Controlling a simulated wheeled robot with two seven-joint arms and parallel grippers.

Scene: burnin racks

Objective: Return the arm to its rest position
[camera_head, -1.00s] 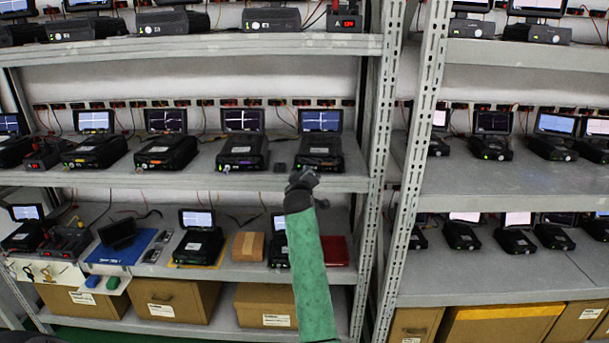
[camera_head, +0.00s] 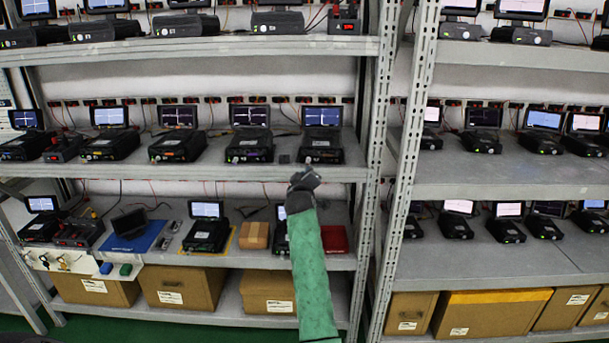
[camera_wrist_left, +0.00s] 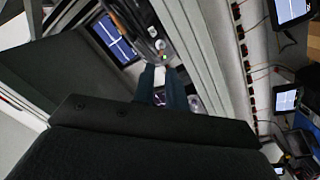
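My left arm, in a green sleeve, rises from the bottom of the head view. Its dark left gripper (camera_head: 303,180) is in front of the middle shelf's edge, below the rightmost device (camera_head: 322,149) of that bay. It touches nothing that I can see. In the left wrist view two dark fingers (camera_wrist_left: 160,88) stand a little apart, with background showing between them and nothing held. The dark gripper body fills the lower part of that view. My right gripper is in neither view.
A metal rack's middle shelf (camera_head: 225,177) carries several black devices with screens. Below are a brown block (camera_head: 256,235), a red item (camera_head: 335,239), a blue mat (camera_head: 140,240) and cardboard boxes (camera_head: 185,287). A perforated upright (camera_head: 405,180) stands right of my arm.

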